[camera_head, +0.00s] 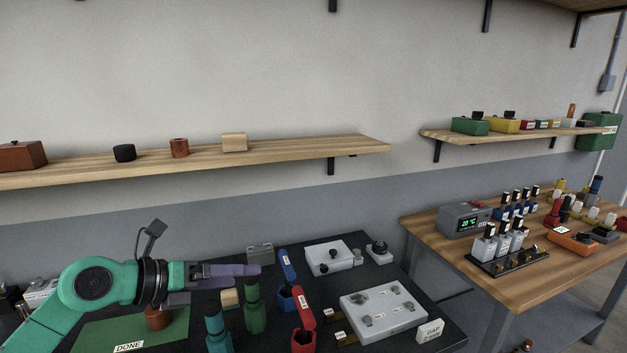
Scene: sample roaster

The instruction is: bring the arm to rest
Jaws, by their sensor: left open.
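My left arm (100,285) is green and comes in from the lower left. It reaches right over the dark bench top. My left gripper (248,271) points right with its purple fingers seen nearly edge-on. It is open, and I see nothing held in it. It is above the bench, close to a grey box (260,254) behind it and a blue-handled item (288,268) to its right. My right gripper is not in view.
A green mat marked DONE (95,333) with a brown cup (157,318) lies below my arm. Green (255,308), teal (217,335) and red (304,315) upright items crowd the bench. A light grey tray (385,325) sits right. Wooden shelf (290,148) above; wooden table (520,290) at right.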

